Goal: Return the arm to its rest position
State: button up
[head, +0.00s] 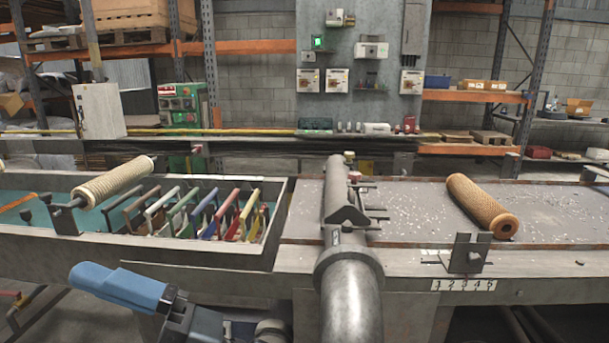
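My gripper (84,274), with a blue end on a dark wrist, is at the lower left, in front of the bench and pointing left. Only one blue block shows, with no gap between fingers, so I cannot tell whether it is open or shut. Nothing shows held at its tip. A pale mesh tube (113,180) lies tilted across the left tray (150,248). An orange-tan mesh tube (480,206) lies on the right bench top (410,205). Both are apart from my gripper.
A thick grey pipe (350,285) with a clamp rises between tray and bench. Several coloured handled frames (205,215) stand in the tray. A metal bracket (467,253) and a numbered strip (463,285) are at the bench's front edge. The bench middle is largely clear.

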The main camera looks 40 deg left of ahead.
jog(key=w+d+f+m+g+h, duration=0.1)
jog(key=w+d+f+m+g, duration=0.2)
jog(key=d+m+g, duration=0.75)
jog(key=w+d+f+m+g+h, duration=0.25)
jog(key=d+m+g, duration=0.45)
jog(key=m+g, duration=0.55)
jog(key=w+d+f+m+g+h, duration=0.15)
jog(key=d+f+m+g, duration=0.25)
jog(key=d+m+g, duration=0.6)
jog(key=s+d+f+m+g+h, duration=0.3)
jog(key=s+d+h, duration=0.3)
jog(key=d, duration=0.5)
jog(key=s+d+f+m+g+h, duration=0.4)
jog(key=s+d+f+g+h, duration=0.1)
jog(key=s+d, duration=0.5)
jog(key=shift+d+f+h, duration=0.35)
jog(key=shift+d+h, duration=0.45)
jog(key=shift+d, duration=0.35)
